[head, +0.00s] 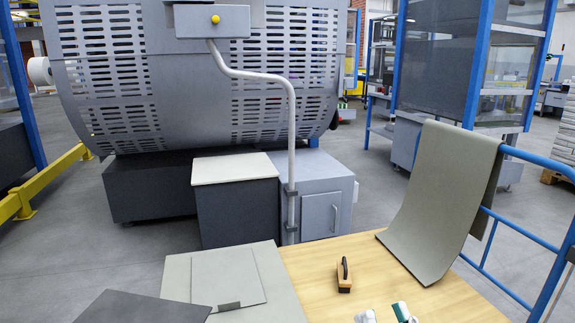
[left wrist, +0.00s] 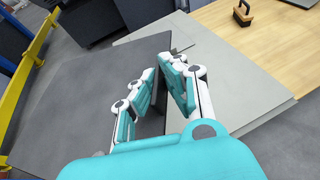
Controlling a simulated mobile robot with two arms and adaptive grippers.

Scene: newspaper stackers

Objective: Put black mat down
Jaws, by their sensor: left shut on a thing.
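The black mat (head: 145,309) is a flat dark sheet at the bottom left of the head view, overlapping the near left corner of a pale grey board. In the left wrist view the mat (left wrist: 85,85) spreads left of the fingers. My left gripper (left wrist: 160,72) is shut on the mat's edge, beside the grey board (left wrist: 220,75). I cannot tell whether the mat rests on the board or hangs just above it. My right gripper (head: 386,314) shows only its fingertips at the bottom of the head view, apart with nothing visible between them.
The grey board (head: 178,277) carries a thinner grey sheet (head: 232,272). A wooden tabletop (head: 310,262) adjoins it, with a brush (head: 344,277) on it. A grey-green mat (head: 445,200) drapes over a blue rail (head: 530,232) at right. A machine and cabinets stand behind.

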